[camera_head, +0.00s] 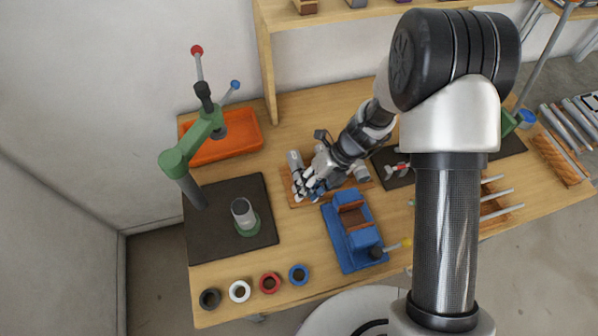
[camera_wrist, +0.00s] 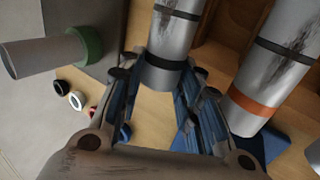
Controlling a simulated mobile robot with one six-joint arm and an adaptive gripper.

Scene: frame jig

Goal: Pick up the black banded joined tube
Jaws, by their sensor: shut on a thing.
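The black banded tube (camera_wrist: 165,73) is grey metal with dark scuffs and black bands, and it lies between the fingers of my gripper (camera_wrist: 165,95) in the wrist view. The gripper is shut on it near one end; its far end is cut off by the picture's top edge. In the head view my gripper (camera_head: 308,184) is over the brown wooden tray (camera_head: 299,203), and my fingers and wrist hide much of what they hold. A second grey tube (camera_wrist: 283,55), with a black band and an orange band, lies to the right in the wrist view.
A blue vise (camera_head: 346,254) stands just in front of the tray. A green press (camera_head: 188,152) stands left on a dark mat (camera_head: 203,242), with a grey tube (camera_head: 242,212) upright in a green base. Several coloured rings (camera_head: 240,291) line the front edge. An orange tray (camera_head: 245,148) lies behind.

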